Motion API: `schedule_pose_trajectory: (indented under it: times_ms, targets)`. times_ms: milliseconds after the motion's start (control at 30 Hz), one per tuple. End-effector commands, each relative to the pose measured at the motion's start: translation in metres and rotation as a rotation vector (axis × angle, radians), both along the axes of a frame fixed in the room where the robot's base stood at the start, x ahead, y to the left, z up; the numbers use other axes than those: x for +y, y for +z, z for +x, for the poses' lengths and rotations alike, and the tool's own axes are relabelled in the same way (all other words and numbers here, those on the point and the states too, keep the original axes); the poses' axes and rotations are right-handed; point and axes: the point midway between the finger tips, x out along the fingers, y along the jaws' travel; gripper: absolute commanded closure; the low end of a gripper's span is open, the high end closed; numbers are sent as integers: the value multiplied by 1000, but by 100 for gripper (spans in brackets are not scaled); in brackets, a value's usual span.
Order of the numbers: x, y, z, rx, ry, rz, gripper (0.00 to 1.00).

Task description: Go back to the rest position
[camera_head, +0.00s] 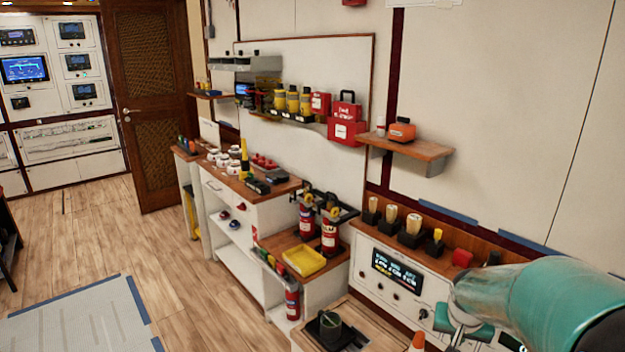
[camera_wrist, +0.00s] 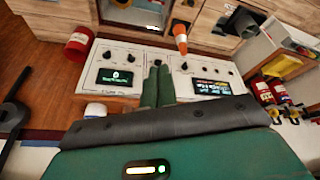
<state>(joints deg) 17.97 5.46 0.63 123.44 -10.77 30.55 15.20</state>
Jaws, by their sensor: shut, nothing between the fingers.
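My gripper (camera_wrist: 157,86) shows in the wrist view as two green fingers side by side, shut and with nothing between them. It is in front of a white control panel (camera_wrist: 140,58) with knobs and two lit displays. The fingers overlap the panel in the picture; whether they touch it I cannot tell. In the head view my teal arm reaches in from the lower right, in front of the right end of the panel (camera_head: 375,288). My fingertips are hard to make out there.
An orange cone (camera_wrist: 180,33) stands beyond the panel. A small wall shelf (camera_head: 408,147) holds an orange case. Fire extinguishers (camera_head: 329,235) and a yellow tray (camera_head: 304,260) stand left of the panel.

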Motion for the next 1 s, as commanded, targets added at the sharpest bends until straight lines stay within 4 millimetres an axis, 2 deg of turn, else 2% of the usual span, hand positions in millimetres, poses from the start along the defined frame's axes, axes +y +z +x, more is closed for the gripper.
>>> schedule_pose_trajectory:
  times_ms: [33, 200, 300, 500, 733, 833, 1000]
  targets:
    - [15, 18, -8, -14, 27, -4, 100]
    - [57, 63, -44, -41, 114, -6, 100]
    - [81, 84, -68, -57, 169, -5, 100]
    - [123, 114, -121, -90, 285, 4, 100]
    - [156, 127, -176, -121, 404, 19, 100]
    - [162, 128, -187, -126, 428, 23, 100]
    - [163, 128, -190, -125, 437, 25, 100]
